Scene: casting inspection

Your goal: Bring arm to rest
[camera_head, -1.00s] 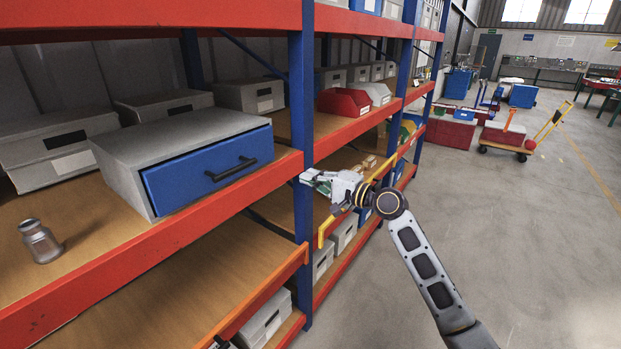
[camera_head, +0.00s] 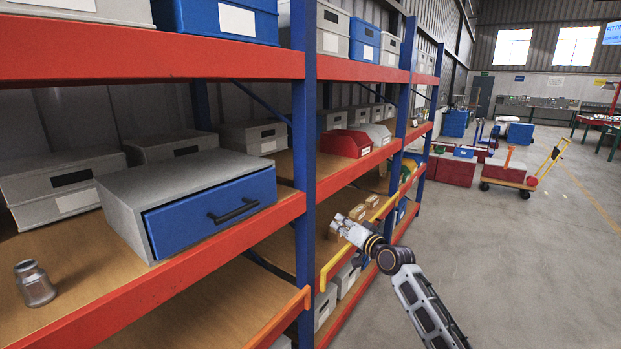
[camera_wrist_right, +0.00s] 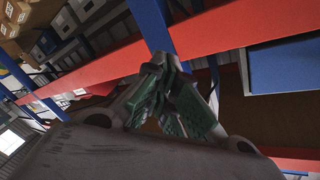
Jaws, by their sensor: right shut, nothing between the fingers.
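My right gripper (camera_head: 336,222) is in front of the shelf rack in the head view, beside a blue upright and below the level of the red shelf beam. It is shut and empty. In the right wrist view its green-padded fingers (camera_wrist_right: 172,98) are together, with the blue upright and red beam behind them. My right arm (camera_head: 418,300) comes in from the lower right over the aisle. My left gripper is not in view.
The rack's blue upright (camera_head: 304,160) and red beam (camera_head: 190,240) are close by. Yellow rails (camera_head: 380,226) edge the lower shelf.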

